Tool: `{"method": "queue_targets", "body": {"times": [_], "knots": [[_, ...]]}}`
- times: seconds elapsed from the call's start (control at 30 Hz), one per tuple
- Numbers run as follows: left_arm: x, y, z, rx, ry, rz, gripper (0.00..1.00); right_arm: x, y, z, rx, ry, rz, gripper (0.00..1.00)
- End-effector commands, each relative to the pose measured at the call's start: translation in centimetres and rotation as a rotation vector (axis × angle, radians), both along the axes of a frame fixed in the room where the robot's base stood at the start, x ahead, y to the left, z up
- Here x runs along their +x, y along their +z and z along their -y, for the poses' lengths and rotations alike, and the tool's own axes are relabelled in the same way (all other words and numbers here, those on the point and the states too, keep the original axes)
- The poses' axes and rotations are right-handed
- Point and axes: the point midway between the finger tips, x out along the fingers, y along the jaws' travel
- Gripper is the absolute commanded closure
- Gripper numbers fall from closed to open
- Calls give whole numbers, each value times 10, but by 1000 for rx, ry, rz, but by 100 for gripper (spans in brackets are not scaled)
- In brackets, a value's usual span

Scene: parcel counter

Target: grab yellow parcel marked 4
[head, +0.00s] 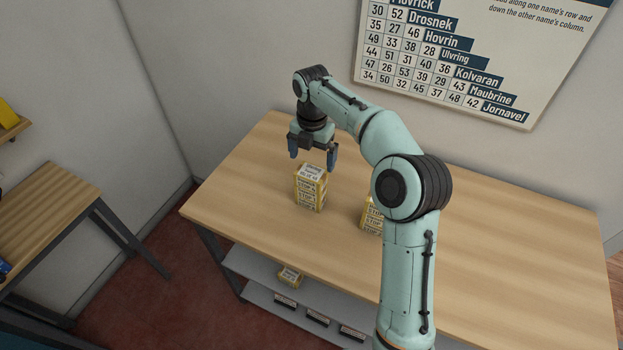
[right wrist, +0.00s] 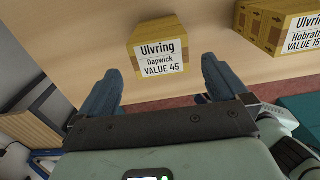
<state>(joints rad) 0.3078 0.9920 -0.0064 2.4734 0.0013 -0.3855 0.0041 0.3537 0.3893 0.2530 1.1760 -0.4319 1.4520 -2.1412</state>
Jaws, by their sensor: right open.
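A yellow parcel (head: 310,190) stands upright on the wooden counter, with white labels on its front and top. The front label's stop number is too small to read surely. In the right wrist view, this parcel (right wrist: 160,57) has a top label reading Ulvring, Dapwick, VALUE 45. My right gripper (head: 313,155) is open and empty, pointing down just above and behind the parcel, not around it. Its two blue fingers also show in the right wrist view (right wrist: 160,80). A second yellow parcel (head: 371,219) stands to the right, partly hidden by my right arm. My left gripper is out of view.
The second parcel's top label (right wrist: 299,36) reads Hobrath in part. The wooden counter (head: 500,250) is clear at right. Another small yellow parcel (head: 290,277) lies on the grey lower shelf (head: 258,272). A chart (head: 450,60) hangs behind. A side table (head: 45,205) stands at left.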

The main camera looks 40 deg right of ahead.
Motion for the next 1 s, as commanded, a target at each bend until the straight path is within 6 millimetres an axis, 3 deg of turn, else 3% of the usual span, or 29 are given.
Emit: {"method": "queue_targets", "body": {"times": [0.27,0.5,0.83,1.0], "knots": [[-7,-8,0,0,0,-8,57,-1,-23,-2,0,0,1,0],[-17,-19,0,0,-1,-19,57,-5,-59,-4,0,-1,-1,0],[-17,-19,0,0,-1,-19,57,-3,-64,-5,1,-1,4,0],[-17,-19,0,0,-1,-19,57,-3,-64,-5,1,-1,4,46]]}}
